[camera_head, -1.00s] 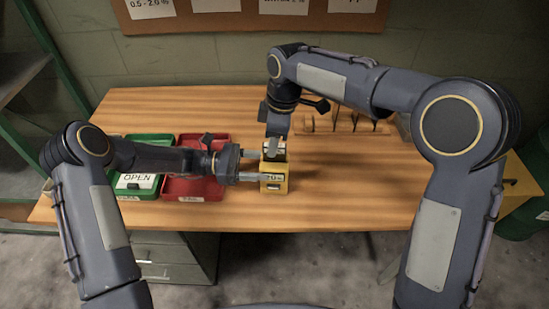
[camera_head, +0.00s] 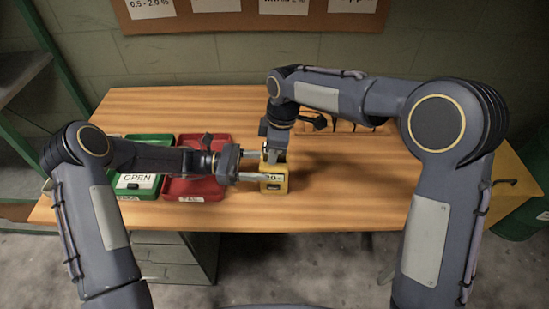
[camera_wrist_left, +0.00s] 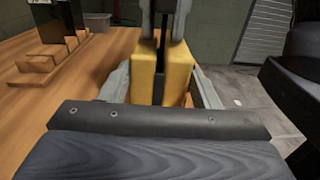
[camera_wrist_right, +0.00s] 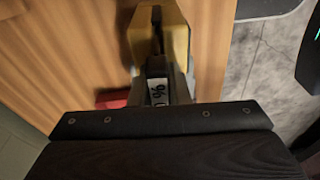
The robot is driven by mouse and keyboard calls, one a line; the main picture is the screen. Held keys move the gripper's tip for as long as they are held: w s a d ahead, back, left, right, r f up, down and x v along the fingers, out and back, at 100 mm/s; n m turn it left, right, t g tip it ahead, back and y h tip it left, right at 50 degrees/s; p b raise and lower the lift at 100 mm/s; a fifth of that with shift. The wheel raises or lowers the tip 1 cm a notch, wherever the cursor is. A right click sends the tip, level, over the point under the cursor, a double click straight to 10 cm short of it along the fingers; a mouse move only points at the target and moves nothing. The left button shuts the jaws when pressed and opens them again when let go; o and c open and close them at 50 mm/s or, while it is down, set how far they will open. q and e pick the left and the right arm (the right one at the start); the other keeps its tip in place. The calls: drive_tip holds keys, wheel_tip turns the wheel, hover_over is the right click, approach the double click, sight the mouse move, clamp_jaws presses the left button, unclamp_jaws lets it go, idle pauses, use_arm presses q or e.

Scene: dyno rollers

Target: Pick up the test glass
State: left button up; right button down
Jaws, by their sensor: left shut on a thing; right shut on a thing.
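A yellow block (camera_head: 273,184) with a white label stands on the wooden table near its front edge. My left gripper (camera_head: 268,167) comes in from the left and is shut on the block, a finger on either side. In the left wrist view the block (camera_wrist_left: 146,75) has a dark upright slot. My right gripper (camera_head: 274,156) points down over the block, shut on a dark piece with a white label (camera_wrist_right: 157,92), apparently the test glass. In the right wrist view the slotted yellow block (camera_wrist_right: 176,45) lies just beyond it. The fingers hide how deep the glass sits.
A green tray (camera_head: 150,140) labelled OPEN and a red tray (camera_head: 203,187) stand left of the block. A wooden slotted rack (camera_wrist_left: 40,62) with dark upright pieces stands farther back. The table right of the block is clear.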

wheel_tip(320, 180, up, 18)
idle(0.6)
use_arm(q)
drive_tip(key=o, duration=0.9)
